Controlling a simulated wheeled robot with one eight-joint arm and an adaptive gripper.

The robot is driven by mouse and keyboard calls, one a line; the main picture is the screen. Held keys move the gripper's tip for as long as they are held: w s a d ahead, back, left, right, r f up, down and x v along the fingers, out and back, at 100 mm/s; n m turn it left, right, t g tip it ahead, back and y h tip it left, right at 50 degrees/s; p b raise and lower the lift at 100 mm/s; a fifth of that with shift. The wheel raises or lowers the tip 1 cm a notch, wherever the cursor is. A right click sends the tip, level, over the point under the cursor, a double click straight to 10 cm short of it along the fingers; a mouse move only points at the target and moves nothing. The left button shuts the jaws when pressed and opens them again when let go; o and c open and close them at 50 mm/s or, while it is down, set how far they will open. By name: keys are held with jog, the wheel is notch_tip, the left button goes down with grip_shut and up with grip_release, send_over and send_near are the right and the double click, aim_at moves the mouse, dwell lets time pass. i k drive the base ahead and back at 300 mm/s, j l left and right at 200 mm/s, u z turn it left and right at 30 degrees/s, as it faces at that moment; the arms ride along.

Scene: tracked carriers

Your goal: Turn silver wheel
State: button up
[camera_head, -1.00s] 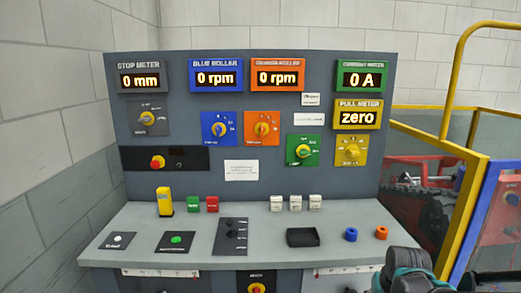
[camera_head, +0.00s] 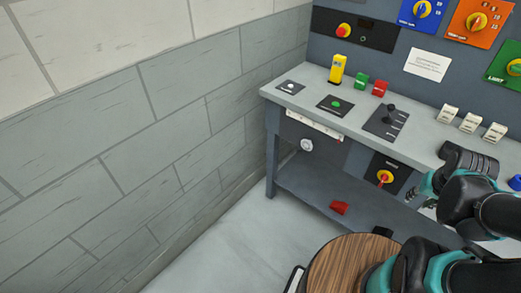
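A small round silver-white wheel (camera_head: 306,145) is on the front of the console, below the desk top and under a white scale strip (camera_head: 315,125), near the left leg. It is unobstructed. My arm, black and teal, comes in from the lower right. The end of my arm with my gripper (camera_head: 428,192) seems to be in front of the desk's right part, well to the right of the wheel and apart from it. Its fingers are small and partly hidden by the arm, so I cannot tell how they stand.
A red-and-yellow rotary switch (camera_head: 385,177) is on the console front, right of the wheel. A red object (camera_head: 339,208) lies on the lower shelf (camera_head: 310,190). A joystick panel (camera_head: 386,120) and several buttons are on the desk top. A grey block wall (camera_head: 150,130) stands left; the floor between is clear.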

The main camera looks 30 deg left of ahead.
aim_at(307, 144)
jog(key=l+u, duration=0.1)
jog(key=u, duration=1.95)
jog(key=k+l+u, duration=0.1)
jog(key=k+u, duration=0.3)
jog(key=k, duration=0.65)
